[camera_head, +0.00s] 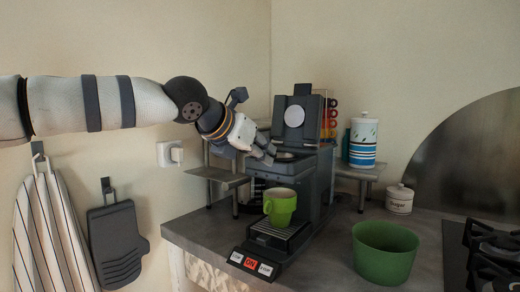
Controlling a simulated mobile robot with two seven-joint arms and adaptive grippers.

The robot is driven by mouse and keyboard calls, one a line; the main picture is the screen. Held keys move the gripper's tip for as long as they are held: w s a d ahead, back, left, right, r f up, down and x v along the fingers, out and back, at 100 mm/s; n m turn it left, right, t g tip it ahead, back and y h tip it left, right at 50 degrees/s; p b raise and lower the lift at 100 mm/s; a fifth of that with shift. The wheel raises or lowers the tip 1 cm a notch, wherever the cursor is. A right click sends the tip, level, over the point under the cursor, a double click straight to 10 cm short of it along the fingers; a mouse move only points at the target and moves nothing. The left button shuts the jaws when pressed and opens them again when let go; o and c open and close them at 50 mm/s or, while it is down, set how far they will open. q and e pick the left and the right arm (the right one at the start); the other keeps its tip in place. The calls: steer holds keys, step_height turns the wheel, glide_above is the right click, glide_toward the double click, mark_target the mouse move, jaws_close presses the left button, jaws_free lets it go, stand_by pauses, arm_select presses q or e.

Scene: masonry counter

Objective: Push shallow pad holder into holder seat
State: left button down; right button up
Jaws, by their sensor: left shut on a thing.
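The dark coffee machine (318,175) stands on the counter with its lid (294,106) raised, showing a pale round disc inside. Below the lid is the holder seat area, where a small greyish round shape (285,155) shows, which looks like the shallow pad holder. My left gripper (267,154) reaches in from the left at the front left edge of this seat. It is shut on what looks like the pad holder's handle, mostly hidden by the fingers. I cannot tell how far the holder sits in the seat. My right gripper is not in view.
A green cup (280,205) stands on the machine's drip tray, above a button panel (252,264). A green bowl (385,252) is at front right. Small raised shelves (217,177) flank the machine; a striped canister (363,143) and sugar jar (399,199) stand right, near a hob (490,255).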

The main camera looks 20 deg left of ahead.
arm_select(q)
steer(key=c, duration=1.4)
jaws_free()
steer(key=v, duration=1.2)
